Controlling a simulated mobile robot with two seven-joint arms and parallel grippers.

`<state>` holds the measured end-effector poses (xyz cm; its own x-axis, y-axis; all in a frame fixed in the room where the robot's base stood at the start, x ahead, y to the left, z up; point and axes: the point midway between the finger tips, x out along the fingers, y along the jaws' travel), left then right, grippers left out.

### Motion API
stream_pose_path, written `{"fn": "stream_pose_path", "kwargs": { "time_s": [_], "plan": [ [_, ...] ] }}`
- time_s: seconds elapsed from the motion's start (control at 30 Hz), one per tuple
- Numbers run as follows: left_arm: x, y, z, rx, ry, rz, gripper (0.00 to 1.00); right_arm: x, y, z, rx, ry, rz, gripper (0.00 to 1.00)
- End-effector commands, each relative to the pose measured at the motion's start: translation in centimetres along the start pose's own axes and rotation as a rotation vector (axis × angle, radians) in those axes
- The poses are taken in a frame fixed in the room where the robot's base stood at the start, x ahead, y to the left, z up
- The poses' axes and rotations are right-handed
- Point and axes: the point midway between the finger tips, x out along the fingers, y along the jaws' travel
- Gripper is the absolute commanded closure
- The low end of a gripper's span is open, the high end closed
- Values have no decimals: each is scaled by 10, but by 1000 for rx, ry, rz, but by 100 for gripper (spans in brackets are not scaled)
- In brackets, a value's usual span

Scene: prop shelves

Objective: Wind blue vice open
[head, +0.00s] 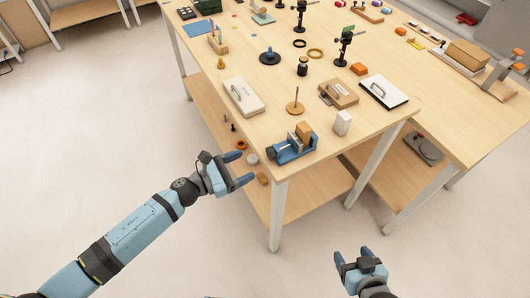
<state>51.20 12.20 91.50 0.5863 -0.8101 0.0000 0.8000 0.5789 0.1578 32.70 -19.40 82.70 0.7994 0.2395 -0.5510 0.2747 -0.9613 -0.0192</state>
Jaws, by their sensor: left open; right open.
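The blue vice (285,152) sits on the table near its front-left corner. A tan block (304,130) shows at its jaws; whether it is clamped I cannot tell. A dark round part shows at the vice's left end; its handle is too small to make out clearly. My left gripper (245,168) is open and empty, just left of the vice and off the table's edge, apart from the vice. My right gripper (354,253) is open and empty, in front of the table at the lower right, well away from the vice.
On the wooden table (235,122), a white block (342,123) stands right of the vice. A wooden disc with a peg (295,106) and a white case (243,97) lie behind it. A lower shelf (330,180) holds small items. The floor at left is clear.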

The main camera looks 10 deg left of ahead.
Motion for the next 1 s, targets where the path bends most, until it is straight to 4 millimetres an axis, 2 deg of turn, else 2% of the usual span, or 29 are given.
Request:
{"fn": "stream_pose_path", "kwargs": {
  "time_s": [0.1, 0.33, 0.5, 0.8, 1.0],
  "plan": [
    [27, 1, 3, -1, -1, 1, 32, -5, 0, -7, -1, 1, 0, 32],
    [63, 0, 1, -3, 0, 2, 32, -8, 0, -13, -1, 2, 0, 32],
    [74, 0, 0, -2, 0, 2, 32, -8, -1, -15, -1, 2, -1, 32],
    [76, 0, 0, -2, 1, 2, 32, -8, -2, -14, -1, 0, -3, 32],
    [76, 0, 0, -3, 1, 2, 78, -8, -2, -14, -1, 0, -3, 32]
  ]
}}
